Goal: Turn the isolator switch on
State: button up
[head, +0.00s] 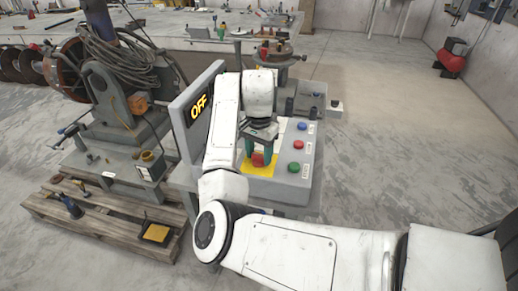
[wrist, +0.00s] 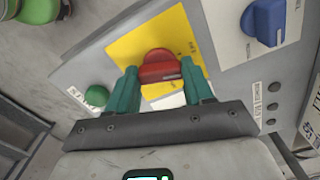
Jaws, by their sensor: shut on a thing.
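The isolator switch is a red rotary knob (wrist: 160,67) on a yellow plate (wrist: 123,47) on the grey control box. In the head view the red knob (head: 258,159) shows at the front of the box, partly covered by my gripper. My gripper (wrist: 164,78) has its two teal fingers shut on the red knob, one at each side. In the head view my gripper (head: 260,151) points down at the knob. A display (head: 198,107) left of the box reads OFF in yellow.
The control box also carries blue (head: 302,126), red (head: 298,145) and green (head: 294,168) buttons. A blue knob (wrist: 264,22) sits beside the yellow plate. A pallet (head: 100,226) with tools lies at left.

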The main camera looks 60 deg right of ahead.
aim_at(259, 155)
jog(key=m+p, duration=0.1)
jog(key=m, duration=0.2)
jog(key=shift+r+m, duration=0.15)
jog(key=shift+m, duration=0.25)
jog(key=m+p, duration=0.1)
jog(key=m, duration=0.2)
jog(key=shift+m, duration=0.3)
jog(key=m, duration=0.3)
jog(key=shift+m+p, duration=0.3)
jog(key=shift+p, duration=0.1)
jog(key=shift+m, duration=1.6)
jog(key=o, duration=1)
jog(key=shift+o, duration=0.2)
notch_tip(259, 155, up, 11)
jog(key=shift+f, duration=0.2)
